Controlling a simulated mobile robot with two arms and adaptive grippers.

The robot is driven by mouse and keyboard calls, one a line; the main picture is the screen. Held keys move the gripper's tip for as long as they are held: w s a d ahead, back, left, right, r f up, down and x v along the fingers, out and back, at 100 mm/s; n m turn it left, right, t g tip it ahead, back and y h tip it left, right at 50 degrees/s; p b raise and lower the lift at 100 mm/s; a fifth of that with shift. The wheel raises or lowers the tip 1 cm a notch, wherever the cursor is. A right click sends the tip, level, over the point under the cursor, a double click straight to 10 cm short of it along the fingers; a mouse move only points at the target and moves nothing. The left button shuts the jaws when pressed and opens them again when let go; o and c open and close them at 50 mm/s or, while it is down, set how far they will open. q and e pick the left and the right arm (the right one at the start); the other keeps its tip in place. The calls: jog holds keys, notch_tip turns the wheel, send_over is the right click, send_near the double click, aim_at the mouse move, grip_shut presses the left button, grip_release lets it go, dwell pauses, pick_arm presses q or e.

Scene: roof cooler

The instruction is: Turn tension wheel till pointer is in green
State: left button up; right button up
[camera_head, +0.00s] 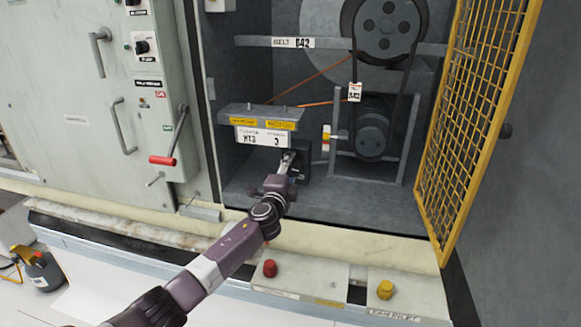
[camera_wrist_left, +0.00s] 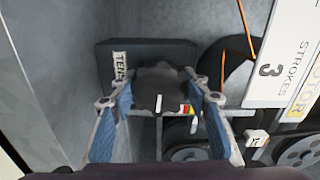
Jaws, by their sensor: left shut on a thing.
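My left gripper (camera_head: 290,160) reaches into the open cabinet. In the left wrist view its two fingers (camera_wrist_left: 155,93) stand on either side of the dark round tension wheel (camera_wrist_left: 160,78), shut on it. The wheel carries a white mark facing me. A partly hidden label starting "TENS" (camera_wrist_left: 120,68) is on the dark block behind it. A small red, yellow and green strip (camera_wrist_left: 187,110) shows beside the wheel, near one finger. I cannot make out where the pointer stands on it. In the head view the gripper largely hides the wheel. My right gripper is not in view.
A sign reading "3" (camera_head: 264,134) hangs above my gripper. The belt pulleys (camera_head: 372,135) are to its right. The yellow mesh door (camera_head: 470,130) stands open at the right. A red-handled lever (camera_head: 162,160) is at the left; red (camera_head: 270,268) and yellow (camera_head: 385,290) buttons are in front.

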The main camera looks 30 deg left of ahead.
pick_arm(q)
jog(key=m+p, duration=0.1)
jog(key=m, duration=0.3)
jog(key=shift+m, duration=0.4)
jog(key=shift+m+p, duration=0.6)
jog(key=shift+m, duration=1.3)
jog(key=shift+d, duration=0.1)
jog(key=o, duration=1.2)
jog(key=v, duration=1.2)
jog(key=shift+r, duration=0.1)
